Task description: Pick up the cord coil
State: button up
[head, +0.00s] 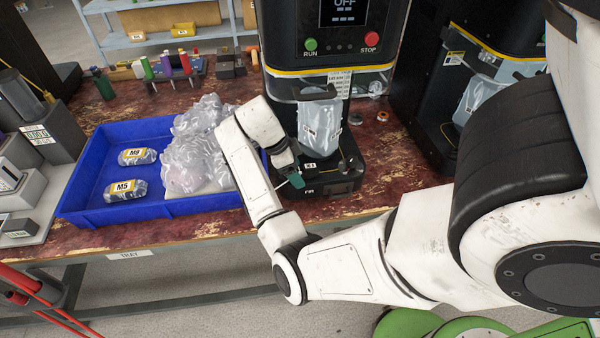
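I cannot make out a cord coil for certain in the head view. A small orange-brown round item (382,116) lies on the bench to the right of the middle machine, too small to identify. My gripper (294,180) points down and right at the front of that machine's base, just right of the blue tray. A teal piece shows at its tip; I cannot tell whether it is part of the gripper or something held. The finger gap is hidden.
The blue tray (90,203) holds clear bags marked M8 (137,156) and M5 (126,190) and a heap of clear plastic bags (195,150). The black machine (325,35) has a bag (320,125) hanging on it. A second machine (490,55) stands to the right.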

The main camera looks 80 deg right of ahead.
jog(key=c, duration=1.2)
